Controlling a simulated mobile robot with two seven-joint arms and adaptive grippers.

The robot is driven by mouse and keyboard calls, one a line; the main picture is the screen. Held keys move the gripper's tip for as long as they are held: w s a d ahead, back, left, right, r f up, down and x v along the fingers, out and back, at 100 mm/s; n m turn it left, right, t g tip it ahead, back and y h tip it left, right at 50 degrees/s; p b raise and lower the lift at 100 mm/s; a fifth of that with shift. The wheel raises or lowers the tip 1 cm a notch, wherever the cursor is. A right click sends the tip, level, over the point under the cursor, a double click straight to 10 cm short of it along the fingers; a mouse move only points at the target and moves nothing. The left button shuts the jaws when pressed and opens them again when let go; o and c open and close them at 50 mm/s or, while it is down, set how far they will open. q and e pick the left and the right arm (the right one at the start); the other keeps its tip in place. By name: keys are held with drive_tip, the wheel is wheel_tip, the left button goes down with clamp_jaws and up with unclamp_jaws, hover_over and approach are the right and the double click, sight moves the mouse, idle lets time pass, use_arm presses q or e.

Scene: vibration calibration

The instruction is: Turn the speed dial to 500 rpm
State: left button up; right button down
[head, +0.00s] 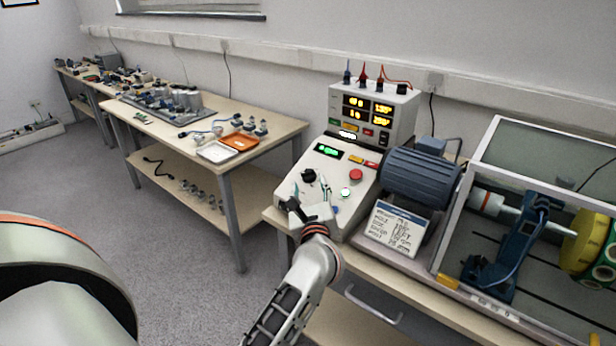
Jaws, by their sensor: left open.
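The sloped control panel (335,168) of the grey-white console stands on the bench. The black speed dial (308,175) is on its left part, below a small lit green display (327,151) whose digits are too small to read. My left gripper (309,193) is open at the panel's lower left, with its fingers just in front of and below the dial. I cannot tell whether a finger touches the dial. The fingers hide part of the lower panel. My right gripper is not in view.
A red button (355,175) and a pale round button (345,192) sit right of the dial. A blue motor (420,177), a written card (394,228) and a glazed rig enclosure (545,150) stand to the right. A meter unit (372,108) rises behind.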

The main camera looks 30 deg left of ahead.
sight(307, 173)
use_arm(q)
drive_tip(key=x, duration=0.6)
drive_tip(key=c, duration=1.1)
